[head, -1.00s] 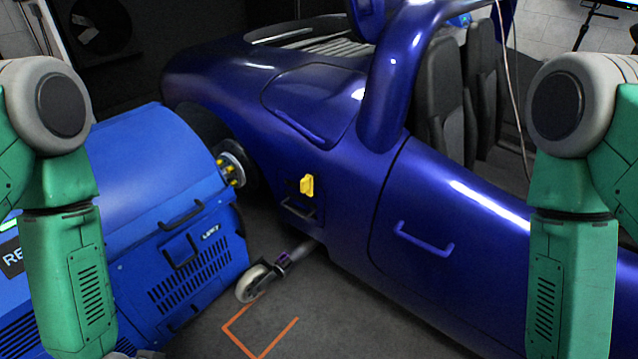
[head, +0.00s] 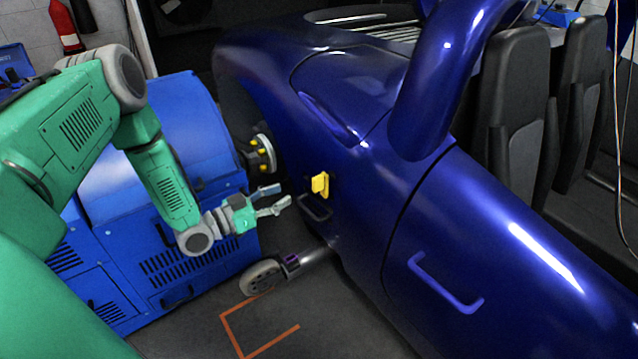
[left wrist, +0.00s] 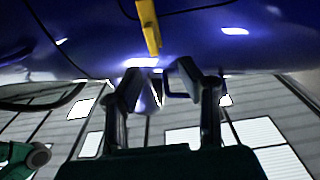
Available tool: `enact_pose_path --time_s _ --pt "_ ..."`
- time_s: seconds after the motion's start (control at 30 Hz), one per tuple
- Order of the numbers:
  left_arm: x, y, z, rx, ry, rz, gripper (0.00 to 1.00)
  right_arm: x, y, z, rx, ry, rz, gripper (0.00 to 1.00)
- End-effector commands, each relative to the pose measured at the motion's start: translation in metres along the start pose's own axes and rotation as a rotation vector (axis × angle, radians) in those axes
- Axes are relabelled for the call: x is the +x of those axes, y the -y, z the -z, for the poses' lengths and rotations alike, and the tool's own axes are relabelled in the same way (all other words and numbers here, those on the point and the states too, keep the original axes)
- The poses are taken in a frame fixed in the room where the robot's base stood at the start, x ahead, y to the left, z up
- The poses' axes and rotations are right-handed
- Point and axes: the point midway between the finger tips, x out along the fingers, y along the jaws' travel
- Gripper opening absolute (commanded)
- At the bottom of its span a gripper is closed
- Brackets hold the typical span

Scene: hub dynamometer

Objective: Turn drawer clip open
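The yellow drawer clip (head: 320,185) sits on the side of the dark blue car body (head: 400,150), just above a small dark handle (head: 316,208). My left gripper (head: 281,198) is open and empty, a short way to the left of the clip and apart from it. In the left wrist view the clip (left wrist: 148,28) shows at the top middle, beyond the two spread fingers of the left gripper (left wrist: 158,82). My right gripper is not in view.
A blue dynamometer unit (head: 170,120) stands left of the car, with its hub (head: 262,153) facing it. A wheel (head: 262,277) on a bar lies on the floor below. A larger handle (head: 445,284) is on the car's door. The floor in front is clear.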

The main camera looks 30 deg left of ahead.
Motion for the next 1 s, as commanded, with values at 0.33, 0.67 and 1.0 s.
enact_pose_path --time_s 0.33,0.67,1.0 --pt "0.073 0.0 -0.003 -0.004 -0.003 -0.003 0.33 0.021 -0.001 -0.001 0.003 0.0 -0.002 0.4" --pt "0.098 0.001 -0.002 -0.005 -0.001 -0.002 0.33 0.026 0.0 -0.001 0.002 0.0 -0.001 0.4" --pt "0.1 -0.002 0.001 -0.003 0.0 -0.002 0.0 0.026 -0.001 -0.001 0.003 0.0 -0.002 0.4"
